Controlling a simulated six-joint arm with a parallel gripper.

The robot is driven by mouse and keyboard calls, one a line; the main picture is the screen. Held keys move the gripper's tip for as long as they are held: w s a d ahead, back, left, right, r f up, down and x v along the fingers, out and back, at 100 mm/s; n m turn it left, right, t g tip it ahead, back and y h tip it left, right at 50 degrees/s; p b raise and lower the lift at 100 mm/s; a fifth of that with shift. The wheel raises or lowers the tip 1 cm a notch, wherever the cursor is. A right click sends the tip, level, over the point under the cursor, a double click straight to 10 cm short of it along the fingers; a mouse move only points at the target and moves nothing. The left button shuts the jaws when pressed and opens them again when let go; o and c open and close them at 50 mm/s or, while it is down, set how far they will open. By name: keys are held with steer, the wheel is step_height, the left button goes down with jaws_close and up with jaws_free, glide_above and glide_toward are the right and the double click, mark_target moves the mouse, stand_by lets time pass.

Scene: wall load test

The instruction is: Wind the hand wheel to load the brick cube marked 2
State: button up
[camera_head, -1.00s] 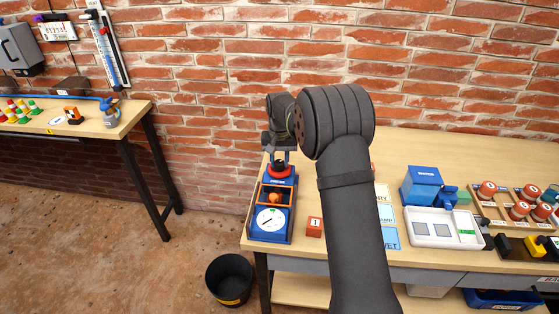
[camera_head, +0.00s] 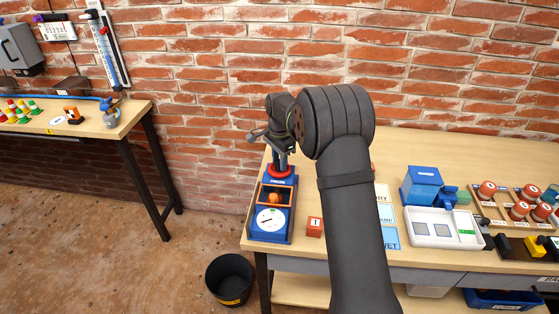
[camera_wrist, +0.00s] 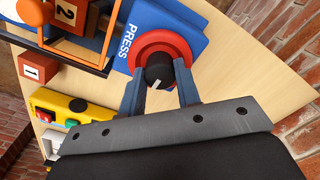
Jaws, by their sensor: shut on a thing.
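The blue press (camera_head: 289,229) stands at the left end of the right bench, with a white dial (camera_head: 270,219) on its front. Its red hand wheel (camera_head: 279,171) has a black hub with a white mark, clear in the wrist view (camera_wrist: 158,72). My gripper (camera_wrist: 159,82) is shut on this hub, one finger on each side. The brick cube marked 2 (camera_wrist: 67,12) sits inside the press's orange frame, beside an orange ball-like part (camera_wrist: 35,11). In the head view my gripper (camera_head: 280,160) is above the wheel. The dial's reading is too small to tell.
A cube marked 1 (camera_head: 314,227) stands on the bench just right of the press. A yellow box with buttons (camera_wrist: 70,112) is close by in the wrist view. A black bucket (camera_head: 230,279) is on the floor. A white tray (camera_head: 420,238) lies farther right.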

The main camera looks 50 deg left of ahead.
steer(key=m, duration=0.4)
steer(key=shift+m, duration=2.5)
steer(key=o, duration=1)
steer(key=shift+r, duration=0.1)
step_height(320, 180, up, 17)
steer(key=shift+r, duration=0.15)
